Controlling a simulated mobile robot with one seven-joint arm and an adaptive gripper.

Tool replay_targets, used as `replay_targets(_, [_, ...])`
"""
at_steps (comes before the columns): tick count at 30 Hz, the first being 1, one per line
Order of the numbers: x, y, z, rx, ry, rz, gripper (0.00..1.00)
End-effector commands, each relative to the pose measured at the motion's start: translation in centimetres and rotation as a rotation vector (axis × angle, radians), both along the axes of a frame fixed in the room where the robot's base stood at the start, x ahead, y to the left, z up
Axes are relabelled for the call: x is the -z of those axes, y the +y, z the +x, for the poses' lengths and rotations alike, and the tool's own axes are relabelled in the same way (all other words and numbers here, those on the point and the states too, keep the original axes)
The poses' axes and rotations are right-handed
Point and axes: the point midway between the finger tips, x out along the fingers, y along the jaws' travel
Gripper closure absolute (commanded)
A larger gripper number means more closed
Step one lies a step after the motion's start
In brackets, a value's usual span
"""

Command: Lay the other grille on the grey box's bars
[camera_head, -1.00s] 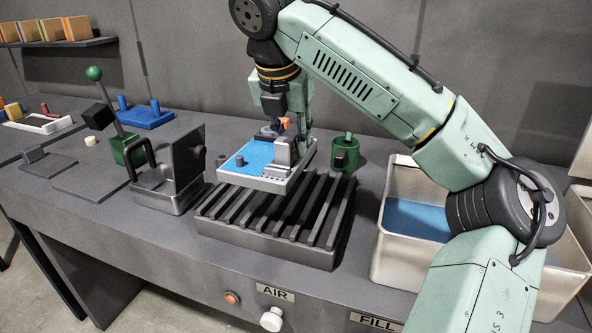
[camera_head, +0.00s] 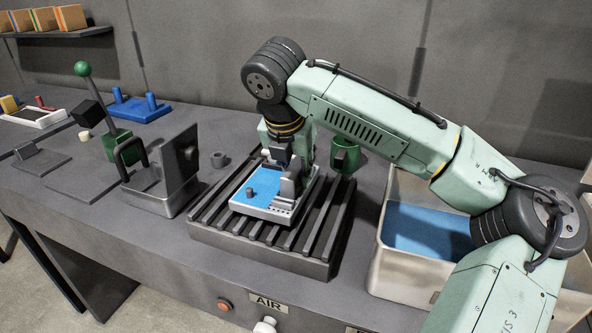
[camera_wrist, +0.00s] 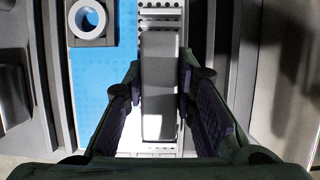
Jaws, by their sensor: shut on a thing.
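The grey box (camera_head: 262,262) with dark parallel bars on top stands near the middle of the bench. A pale-rimmed, blue-floored piece with a perforated strip, seemingly the grille (camera_head: 262,186), lies level over the bars, at or very near them; I cannot tell if it touches fully. A small grey ring stands on its blue floor (camera_wrist: 97,80). My gripper (camera_wrist: 160,98) is shut on the upright grey block at the piece's right side, a finger on each side. In the head view my gripper (camera_head: 284,160) is partly hidden by my wrist.
A steel bin (camera_head: 385,258) with a blue bottom stands right. A metal holder (camera_head: 160,195) with an upright plate is close left of the box. A blue frame (camera_head: 140,108) lies back left.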

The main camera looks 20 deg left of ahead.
Motion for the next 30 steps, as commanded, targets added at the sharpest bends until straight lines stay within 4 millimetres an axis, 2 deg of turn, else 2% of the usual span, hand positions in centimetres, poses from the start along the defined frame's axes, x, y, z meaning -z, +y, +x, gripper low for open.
replay_targets(3, [0.84, 0.01, -0.01, -0.001, -0.001, 0.002, 1.0])
replay_targets(12, [1.11, 0.05, -0.01, -0.001, -0.001, 0.003, 1.0])
replay_targets(13, [1.2, 0.03, -0.02, -0.001, -0.001, 0.001, 0.75])
replay_targets(22, [1.14, 0.01, 0.0, 0.0, -0.001, 0.001, 0.55])
replay_targets(30, [1.1, 0.01, -0.01, 0.0, -0.001, 0.001, 0.55])
